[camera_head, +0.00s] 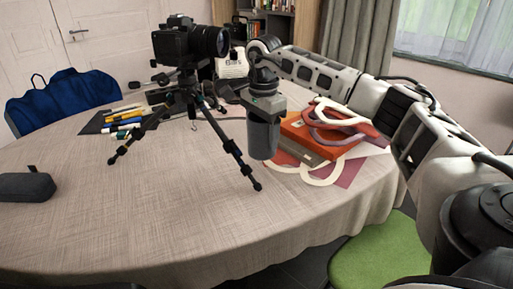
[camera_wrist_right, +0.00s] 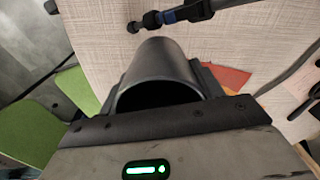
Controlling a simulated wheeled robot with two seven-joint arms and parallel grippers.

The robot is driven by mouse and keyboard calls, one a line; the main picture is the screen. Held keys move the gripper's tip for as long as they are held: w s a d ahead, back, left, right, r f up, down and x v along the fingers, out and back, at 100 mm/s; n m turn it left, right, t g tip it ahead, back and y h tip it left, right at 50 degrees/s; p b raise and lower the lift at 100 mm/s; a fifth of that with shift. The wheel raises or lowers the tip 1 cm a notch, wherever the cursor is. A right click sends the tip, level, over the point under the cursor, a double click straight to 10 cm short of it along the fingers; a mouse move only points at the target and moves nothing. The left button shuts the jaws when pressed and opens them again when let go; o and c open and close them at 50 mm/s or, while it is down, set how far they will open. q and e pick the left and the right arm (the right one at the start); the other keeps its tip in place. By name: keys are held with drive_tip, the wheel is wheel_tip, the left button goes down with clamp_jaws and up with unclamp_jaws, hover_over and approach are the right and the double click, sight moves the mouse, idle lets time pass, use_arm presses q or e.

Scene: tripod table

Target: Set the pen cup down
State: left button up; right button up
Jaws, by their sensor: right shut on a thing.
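The dark grey pen cup (camera_head: 263,141) is held upright, mouth up, in my right gripper (camera_head: 265,106), which is shut on it near its rim. In the head view the cup is between the tripod (camera_head: 190,95) with its camera and the stacked books. I cannot tell whether its base touches the cloth. The right wrist view shows the cup's open, dark mouth (camera_wrist_right: 158,92) between the fingers; no pens show in it. A tripod foot (camera_wrist_right: 135,27) lies just beyond it in that view. The left gripper is out of view.
The clothed table (camera_head: 120,220) has bare room at front and left. An orange book stack (camera_head: 310,138) with looped straps is right of the cup. A dark case (camera_head: 26,187) sits left; a green chair (camera_head: 380,255) stands front right.

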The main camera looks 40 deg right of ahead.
drive_tip(key=w+f, duration=0.1)
drive_tip(key=w+d+f, duration=0.1)
drive_tip(key=f, duration=0.1)
drive_tip(key=w+f, duration=0.1)
drive_tip(key=shift+d+f, duration=0.2)
drive_tip(key=shift+d, duration=0.1)
wheel_tip(320, 180, down, 2)
drive_tip(key=shift+f+b, duration=0.25)
drive_tip(key=shift+b, duration=0.05)
drive_tip(key=shift+f, duration=0.25)
drive_tip(key=shift+f, duration=0.15)
drive_tip(key=o, duration=1.1)
